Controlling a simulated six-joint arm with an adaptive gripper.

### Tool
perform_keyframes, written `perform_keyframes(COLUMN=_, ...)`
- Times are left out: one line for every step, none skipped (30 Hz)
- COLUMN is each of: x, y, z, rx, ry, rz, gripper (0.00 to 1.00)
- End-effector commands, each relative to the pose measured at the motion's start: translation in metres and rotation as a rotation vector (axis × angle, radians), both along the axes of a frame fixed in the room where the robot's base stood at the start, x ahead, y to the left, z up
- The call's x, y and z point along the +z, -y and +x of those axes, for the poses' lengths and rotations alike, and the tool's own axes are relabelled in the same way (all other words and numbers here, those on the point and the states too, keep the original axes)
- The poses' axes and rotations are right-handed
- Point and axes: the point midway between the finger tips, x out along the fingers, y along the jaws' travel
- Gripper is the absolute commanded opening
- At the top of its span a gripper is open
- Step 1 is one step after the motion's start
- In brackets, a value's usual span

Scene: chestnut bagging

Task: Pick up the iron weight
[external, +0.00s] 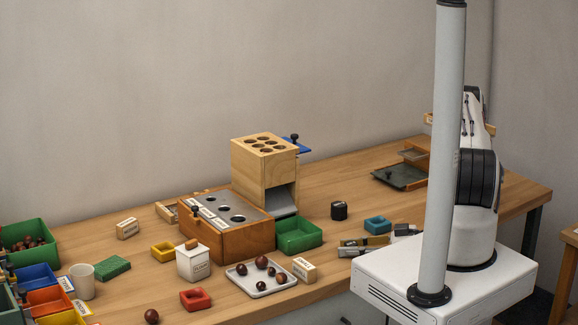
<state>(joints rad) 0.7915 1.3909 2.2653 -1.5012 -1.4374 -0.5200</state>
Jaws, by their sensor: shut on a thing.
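A small black cylinder (339,210), which looks like the iron weight, stands upright on the wooden table right of the green tray. No gripper touches it in this view. My arm rises at the right, partly behind the pale column. My gripper cannot be made out, so what it holds is hidden.
Left of the cylinder are a green tray (299,248), a wooden box with round holes (218,243) and a tall wooden block (256,184).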

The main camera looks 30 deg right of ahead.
Motion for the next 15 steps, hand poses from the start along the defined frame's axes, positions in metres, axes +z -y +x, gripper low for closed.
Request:
perform_keyframes(x=0.000, y=0.000, z=0.000, rx=0.000, ry=0.001, rz=0.001, gripper=0.00)
perform_keyframes(x=0.000, y=0.000, z=0.000, rx=0.000, ry=0.001, rz=0.001, gripper=0.00)
perform_keyframes(x=0.000, y=0.000, z=0.000, rx=0.000, ry=0.001, rz=0.001, gripper=0.00)
perform_keyframes(x=0.001, y=0.000, z=0.000, rx=0.000, ry=0.001, rz=0.001, gripper=0.00)
perform_keyframes(x=0.001, y=0.000, z=0.000, rx=0.000, ry=0.001, rz=0.001, gripper=0.00)
perform_keyframes(x=0.002, y=0.000, z=0.000, rx=0.000, ry=0.001, rz=0.001, gripper=0.00)
perform_keyframes(x=0.002, y=0.000, z=0.000, rx=0.000, ry=0.001, rz=0.001, gripper=0.00)
perform_keyframes(x=0.003, y=0.000, z=0.000, rx=0.000, ry=0.001, rz=0.001, gripper=0.00)
perform_keyframes(x=0.005, y=0.000, z=0.000, rx=0.000, ry=0.001, rz=0.001, gripper=0.00)
perform_keyframes(x=0.006, y=0.000, z=0.000, rx=0.000, ry=0.001, rz=0.001, gripper=0.00)
perform_keyframes(x=0.007, y=0.000, z=0.000, rx=0.000, ry=0.001, rz=0.001, gripper=0.00)
perform_keyframes(x=0.010, y=0.000, z=0.000, rx=0.000, ry=0.001, rz=0.000, gripper=0.00)
perform_keyframes(x=0.012, y=0.000, z=0.000, rx=0.000, ry=0.001, rz=0.000, gripper=0.00)
perform_keyframes(x=0.014, y=0.000, z=0.000, rx=0.000, ry=0.001, rz=0.000, gripper=0.00)
perform_keyframes(x=0.017, y=0.000, z=0.000, rx=0.000, ry=0.001, rz=0.000, gripper=0.00)
